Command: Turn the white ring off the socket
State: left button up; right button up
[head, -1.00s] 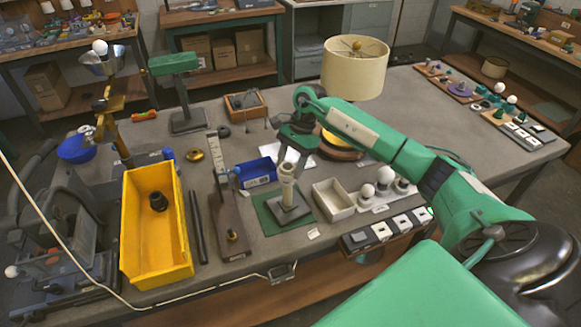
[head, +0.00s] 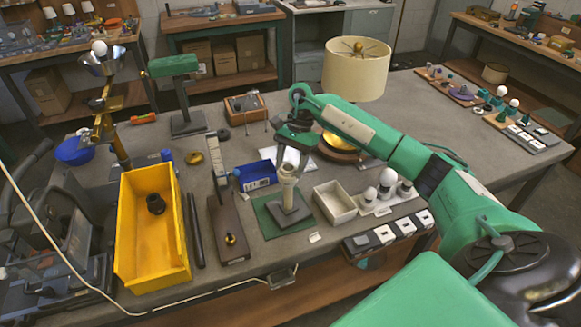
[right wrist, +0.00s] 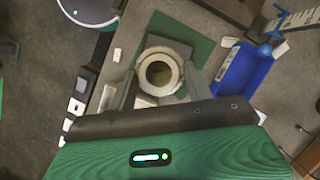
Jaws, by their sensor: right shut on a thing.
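The white ring (right wrist: 148,74) sits around the top of the pale socket, whose dark round opening (right wrist: 160,73) faces up in the right wrist view. In the head view the socket stands upright on a grey base (head: 289,214) over a green mat (head: 268,222). My right gripper (head: 288,172) reaches down from above with a finger on either side of the ring. In the right wrist view the fingers (right wrist: 158,88) are shut on the ring, which is still at the socket's top. My left gripper is not in view.
A blue bin (head: 256,176) stands behind the socket, and a white open box (head: 335,203) to its right. Bulbs on a white holder (head: 387,192) stand further right. A yellow bin (head: 128,262) is at the left. The lamp with its shade (head: 356,72) stands behind my right arm.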

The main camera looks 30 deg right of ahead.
jog(key=shift+w+a+n+g+h+b, duration=0.1)
jog(key=shift+n+g+h+b, duration=0.2)
jog(key=shift+n+b, duration=0.95)
jog(key=shift+w+n+g+h+b, duration=0.15)
jog(key=shift+n+g+b, duration=0.25)
jog(key=shift+n+b, duration=1.1)
jog(key=shift+n, duration=0.05)
jog(key=shift+n+h, duration=0.25)
jog(key=shift+n, duration=0.15)
jog(key=shift+a+r+n+g, duration=0.1)
jog(key=shift+r+n+g, duration=0.2)
jog(key=shift+n, duration=0.3)
jog(key=shift+n+h, duration=0.4)
jog(key=shift+n, duration=0.1)
jog(key=n, duration=0.2)
jog(key=n+h+p, duration=0.1)
jog(key=shift+a+f+n+g, duration=0.2)
jog(key=shift+n+g, duration=0.2)
